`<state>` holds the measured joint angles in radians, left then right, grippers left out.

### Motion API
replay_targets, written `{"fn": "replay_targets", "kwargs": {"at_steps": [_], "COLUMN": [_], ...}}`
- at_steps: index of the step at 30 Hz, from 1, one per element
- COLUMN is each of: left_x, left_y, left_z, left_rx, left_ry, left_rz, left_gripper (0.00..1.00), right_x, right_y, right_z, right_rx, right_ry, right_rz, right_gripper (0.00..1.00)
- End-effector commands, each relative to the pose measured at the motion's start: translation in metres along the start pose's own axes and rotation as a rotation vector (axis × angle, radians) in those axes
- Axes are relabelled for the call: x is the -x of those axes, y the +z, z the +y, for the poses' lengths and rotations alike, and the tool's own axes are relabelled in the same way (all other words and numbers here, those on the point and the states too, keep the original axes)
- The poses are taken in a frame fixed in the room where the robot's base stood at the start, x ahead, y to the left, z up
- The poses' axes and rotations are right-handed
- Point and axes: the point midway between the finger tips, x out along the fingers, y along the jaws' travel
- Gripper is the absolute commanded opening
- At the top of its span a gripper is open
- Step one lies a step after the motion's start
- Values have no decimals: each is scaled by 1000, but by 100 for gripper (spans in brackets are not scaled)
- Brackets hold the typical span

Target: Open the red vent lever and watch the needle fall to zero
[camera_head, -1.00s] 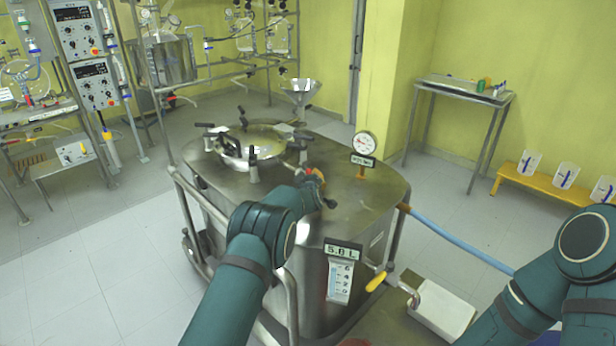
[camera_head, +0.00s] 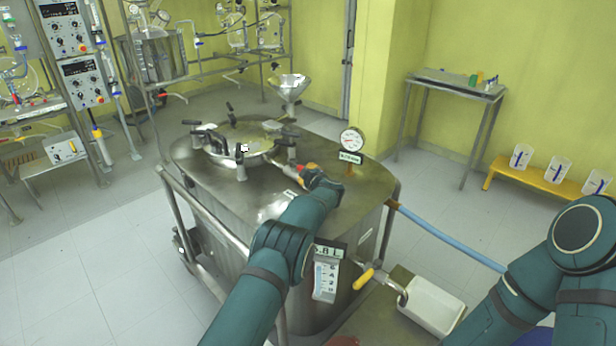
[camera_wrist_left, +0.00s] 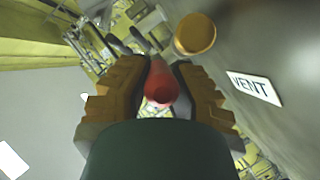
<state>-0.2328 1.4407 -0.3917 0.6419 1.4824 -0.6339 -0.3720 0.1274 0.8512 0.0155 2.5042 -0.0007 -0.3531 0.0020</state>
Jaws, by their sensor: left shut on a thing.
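The steel reactor vessel (camera_head: 220,200) stands in the middle of the head view. My left gripper (camera_wrist_left: 158,90) is over its top, shut with a finger on each side of the red vent lever (camera_wrist_left: 161,84). In the head view, red also shows beside the gripper (camera_head: 314,178), but the hand hides most of the lever. A white VENT label (camera_wrist_left: 254,87) is right of the lever in the wrist view. The round pressure gauge (camera_head: 352,140) stands upright behind the gripper; its needle is too small to read exactly. My right gripper is outside both views.
A clamped round lid (camera_head: 240,148) and a funnel (camera_head: 290,88) are on the vessel's far side. A yellow-handled tap (camera_head: 364,279) is at the front above a white tray (camera_head: 432,302). A blue hose (camera_head: 450,240) runs to the right.

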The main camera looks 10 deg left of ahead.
Motion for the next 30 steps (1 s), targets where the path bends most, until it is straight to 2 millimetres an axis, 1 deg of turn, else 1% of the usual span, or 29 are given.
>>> {"fn": "replay_targets", "kwargs": {"at_steps": [5, 19, 20, 21, 22, 23, 30], "left_x": [-1, -1, -1, -1, -1, -1, -1], "left_y": [1, 0, 0, 0, 0, 0, 0], "left_z": [-2, -2, -2, -2, -2, -2, -1], "left_rx": [5, 8, 8, 8, 8, 8, 8], "left_ry": [-17, -23, -23, -23, -23, -22, -21], "left_rz": [16, 22, 22, 22, 22, 22, 22], "left_gripper": [0, 0, 29, 43, 54, 56, 56], "right_x": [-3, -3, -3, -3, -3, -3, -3], "right_y": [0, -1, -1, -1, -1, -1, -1], "right_z": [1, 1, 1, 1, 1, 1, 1], "right_rx": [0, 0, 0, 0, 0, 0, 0], "right_ry": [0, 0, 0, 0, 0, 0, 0], "right_rz": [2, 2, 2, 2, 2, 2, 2], "right_gripper": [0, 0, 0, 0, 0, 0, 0]}}
